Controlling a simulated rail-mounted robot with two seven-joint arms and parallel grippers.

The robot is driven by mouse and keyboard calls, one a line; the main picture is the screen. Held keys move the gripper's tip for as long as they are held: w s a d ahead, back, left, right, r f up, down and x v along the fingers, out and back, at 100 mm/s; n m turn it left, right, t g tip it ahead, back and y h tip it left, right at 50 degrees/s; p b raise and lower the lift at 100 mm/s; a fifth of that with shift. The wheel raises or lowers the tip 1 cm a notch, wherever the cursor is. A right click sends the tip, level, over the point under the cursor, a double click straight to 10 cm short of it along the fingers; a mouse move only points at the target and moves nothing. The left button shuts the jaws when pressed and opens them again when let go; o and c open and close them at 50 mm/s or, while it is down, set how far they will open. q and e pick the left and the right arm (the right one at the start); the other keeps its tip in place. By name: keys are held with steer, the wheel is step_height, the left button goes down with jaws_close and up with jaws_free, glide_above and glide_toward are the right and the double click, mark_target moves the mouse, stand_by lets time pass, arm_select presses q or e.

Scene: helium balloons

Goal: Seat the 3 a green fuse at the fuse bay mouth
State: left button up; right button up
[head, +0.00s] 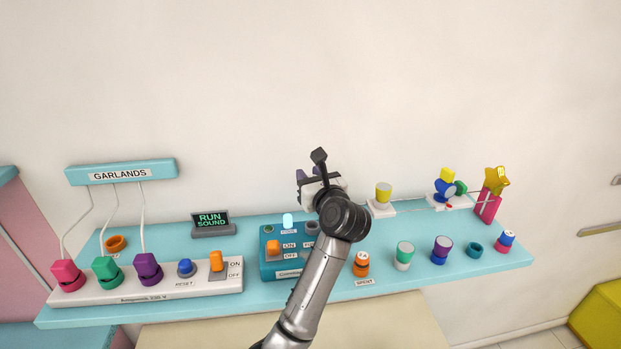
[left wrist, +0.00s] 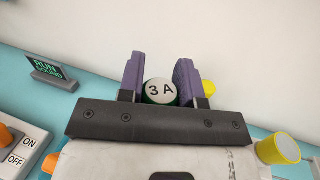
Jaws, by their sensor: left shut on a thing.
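My left gripper (head: 310,178) is raised above the back of the teal shelf, near the teal compressor box (head: 280,262). In the left wrist view its purple fingers (left wrist: 159,76) are shut on the green fuse (left wrist: 160,91), whose white end face reads "3 A". In the head view the gripper hides this fuse. The compressor box has an orange ON/OFF switch (head: 273,248), a glowing pale piece (head: 288,220) and a grey round fitting (head: 312,228) partly behind my arm. I cannot tell which part is the fuse bay mouth. My right gripper is out of view.
An orange fuse (head: 361,264) stands by the SPENT label (head: 365,282). A green-and-white cylinder (head: 404,254), a purple-and-blue one (head: 441,251) and a teal ring (head: 474,249) stand to the right. A garland switch strip (head: 210,283) fills the left. A yellow cup (head: 383,193) stands behind.

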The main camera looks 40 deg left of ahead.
arm_select(q)
steer(key=b, duration=0.5)
glide_above(311, 223)
steer(key=shift+a+f, duration=0.15)
steer(key=shift+f, duration=2.75)
steer(key=shift+f+b, duration=0.55)
steer(key=shift+f, duration=0.4)
steer(key=shift+f, duration=0.1)
steer(key=shift+f, duration=0.15)
steer(key=shift+f+b, duration=1.3)
steer(key=o, duration=1)
steer(key=shift+f, duration=0.1)
